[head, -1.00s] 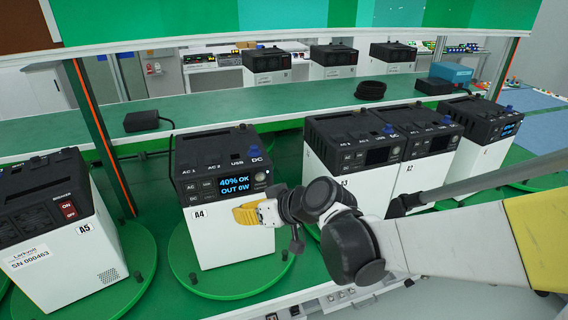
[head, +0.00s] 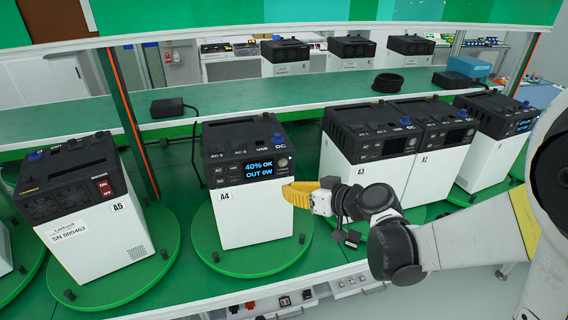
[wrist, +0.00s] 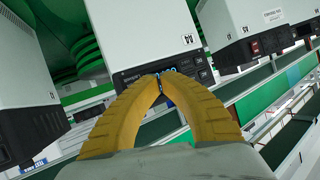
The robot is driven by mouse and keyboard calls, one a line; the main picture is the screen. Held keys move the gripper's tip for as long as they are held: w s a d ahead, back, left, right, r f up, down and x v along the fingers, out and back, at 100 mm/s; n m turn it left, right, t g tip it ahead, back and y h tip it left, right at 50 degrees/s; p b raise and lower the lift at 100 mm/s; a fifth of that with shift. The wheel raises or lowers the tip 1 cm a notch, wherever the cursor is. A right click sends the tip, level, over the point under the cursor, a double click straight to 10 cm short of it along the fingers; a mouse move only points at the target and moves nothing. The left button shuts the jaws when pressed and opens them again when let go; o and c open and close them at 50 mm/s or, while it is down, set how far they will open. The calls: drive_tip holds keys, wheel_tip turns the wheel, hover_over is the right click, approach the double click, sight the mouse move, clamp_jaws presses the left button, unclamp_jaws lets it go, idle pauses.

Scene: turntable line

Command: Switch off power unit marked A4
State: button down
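The power unit marked A4 (head: 245,205) stands upright on a green turntable in the head view. Its black top panel carries a lit display (head: 258,169) reading "40% OK, OUT 0W", with a round control (head: 282,162) at its right. My gripper (head: 287,193), with yellow fingers, is at the right edge of A4's white front, below the display. Contact cannot be told. In the wrist view the fingers (wrist: 158,82) meet at their tips with nothing seen between them. There A4 (wrist: 165,30) appears upside down, its display partly hidden by the fingertips.
Unit A5 (head: 95,225), with a red switch (head: 104,188), stands left of A4. Units A3 (head: 350,165) and A2 (head: 428,170) stand close together at the right, partly behind my arm. A black adapter (head: 167,107) and coiled cable (head: 387,83) lie on the shelf behind.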

drive_tip(key=shift+w+a, duration=0.35)
drive_tip(key=shift+w, duration=0.9)
drive_tip(key=shift+w+a, duration=0.4)
drive_tip(key=shift+w, duration=0.8)
drive_tip(key=shift+w+a, duration=0.35)
drive_tip(key=shift+w, duration=0.9)
drive_tip(key=shift+w+a, duration=0.1)
drive_tip(key=shift+w, duration=0.3)
drive_tip(key=shift+w+a, duration=0.1)
drive_tip(key=shift+w, duration=0.2)
drive_tip(key=shift+s, duration=0.1)
drive_tip(key=shift+s+d+b, duration=0.2)
drive_tip(key=shift+s+b, duration=0.15)
drive_tip(key=shift+s, duration=0.3)
approach(274, 168)
drive_tip(key=s+a+f, duration=0.1)
drive_tip(key=a+f, duration=0.1)
drive_tip(key=shift+s+a+f, duration=0.3)
drive_tip(key=shift+s+f, duration=0.1)
